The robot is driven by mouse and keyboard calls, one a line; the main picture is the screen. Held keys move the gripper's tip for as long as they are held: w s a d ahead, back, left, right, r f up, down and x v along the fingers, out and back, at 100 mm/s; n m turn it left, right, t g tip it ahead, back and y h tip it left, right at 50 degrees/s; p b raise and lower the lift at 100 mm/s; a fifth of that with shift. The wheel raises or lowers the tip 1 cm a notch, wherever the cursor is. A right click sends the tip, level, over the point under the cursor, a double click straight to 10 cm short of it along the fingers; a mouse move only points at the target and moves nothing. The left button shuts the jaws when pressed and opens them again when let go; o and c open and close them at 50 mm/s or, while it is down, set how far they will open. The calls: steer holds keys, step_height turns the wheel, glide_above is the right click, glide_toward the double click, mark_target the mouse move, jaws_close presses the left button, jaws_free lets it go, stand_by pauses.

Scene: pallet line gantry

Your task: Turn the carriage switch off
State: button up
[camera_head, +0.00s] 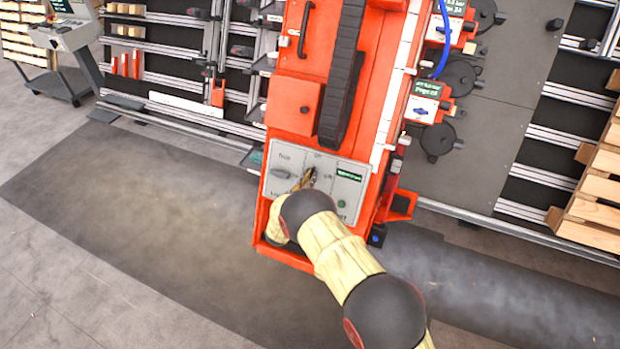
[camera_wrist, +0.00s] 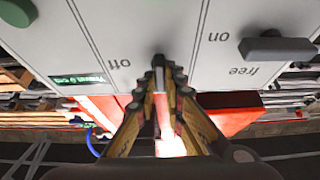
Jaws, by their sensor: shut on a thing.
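The carriage switch (camera_wrist: 158,60) is a small dark knob on a pale grey panel (camera_head: 351,172), at the lower end of the orange carriage (camera_head: 310,60). In the wrist view the labels "off" and "on" stand to the left and right of it, upside down. My gripper (camera_wrist: 162,75) is shut on the switch, with a finger on each side. In the head view my gripper (camera_head: 310,180) reaches the panel from below. The fingers hide much of the switch, so I cannot tell exactly where it points.
Another grey knob (camera_wrist: 278,48), labelled "free", sits beside the switch on the same panel. A lit green display (camera_wrist: 78,80) and a green button (camera_wrist: 18,10) are on the other side. Wooden pallets (camera_head: 593,195) stand at the right. The floor (camera_head: 120,220) at the left is clear.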

steer(key=shift+n, duration=0.4)
jaws_close()
steer(key=n+y+p, duration=0.1)
steer(key=n+y, duration=0.1)
steer(key=n, duration=0.1)
steer(key=n+y+p, duration=0.1)
steer(key=n, duration=0.2)
steer(key=shift+d+r+y, duration=0.1)
steer(key=shift+d+y, duration=0.1)
steer(key=shift+y, duration=0.2)
steer(key=n+y+p, duration=0.1)
steer(key=n, duration=0.2)
steer(key=n+y, duration=0.2)
steer(key=n, duration=0.1)
steer(key=shift+d+r+n+g+p, duration=0.15)
steer(key=shift+n+g+p, duration=0.15)
steer(key=shift+g+p, duration=0.1)
steer(key=n+g+y+p, duration=0.1)
steer(key=n+g, duration=0.1)
steer(key=n, duration=0.3)
steer(key=shift+r, duration=0.1)
steer(key=shift+n+g+y+p, duration=0.5)
steer(key=shift+n+g+p, duration=0.1)
steer(key=shift+n, duration=0.8)
steer(key=o, duration=0.6)
jaws_free()
steer(key=shift+c, duration=0.2)
steer(key=shift+o, duration=0.5)
